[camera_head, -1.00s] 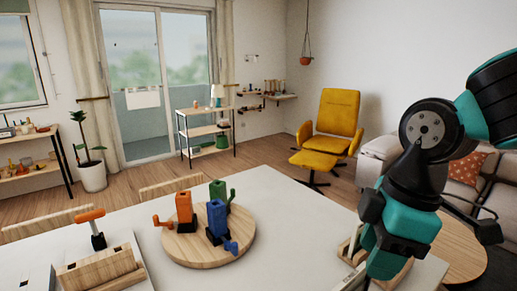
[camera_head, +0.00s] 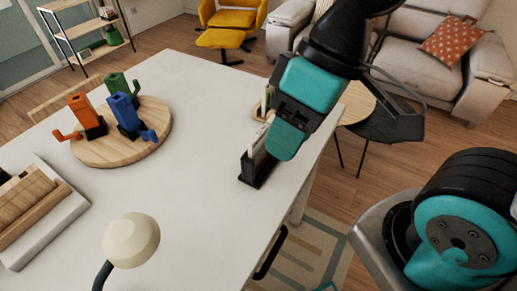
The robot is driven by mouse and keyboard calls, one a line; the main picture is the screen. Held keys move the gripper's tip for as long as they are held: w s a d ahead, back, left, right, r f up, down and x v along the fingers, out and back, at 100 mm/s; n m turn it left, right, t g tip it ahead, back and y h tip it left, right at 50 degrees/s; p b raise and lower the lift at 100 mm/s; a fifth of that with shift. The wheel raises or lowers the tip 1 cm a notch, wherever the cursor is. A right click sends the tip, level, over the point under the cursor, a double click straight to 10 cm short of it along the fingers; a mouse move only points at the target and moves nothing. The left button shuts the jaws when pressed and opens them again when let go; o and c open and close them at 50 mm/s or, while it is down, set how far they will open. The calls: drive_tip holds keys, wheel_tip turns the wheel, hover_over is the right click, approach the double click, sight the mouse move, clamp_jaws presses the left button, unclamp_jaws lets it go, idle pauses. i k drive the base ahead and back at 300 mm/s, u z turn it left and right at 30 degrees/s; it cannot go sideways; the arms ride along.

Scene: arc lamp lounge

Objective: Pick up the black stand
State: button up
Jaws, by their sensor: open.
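A black stand (camera_head: 263,171) is near the right edge of the white table (camera_head: 205,205), with a pale upright piece in it. My gripper (camera_head: 286,146), teal and black, comes down from the upper right. Its lower end is just right of the stand in the picture and covers part of it. I cannot tell whether they touch. The gripper is open; its fingertips are hard to make out.
A round wooden board (camera_head: 119,149) holds orange (camera_head: 82,109), blue (camera_head: 124,110) and green (camera_head: 117,83) blocky objects. A cream lamp head (camera_head: 131,240) rises in front. The table's middle is clear.

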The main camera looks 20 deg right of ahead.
sight(255, 171)
drive_tip(key=k, duration=0.5)
drive_tip(key=z, duration=1.5)
drive_tip(key=i, duration=0.85)
drive_tip(key=u, duration=2.1)
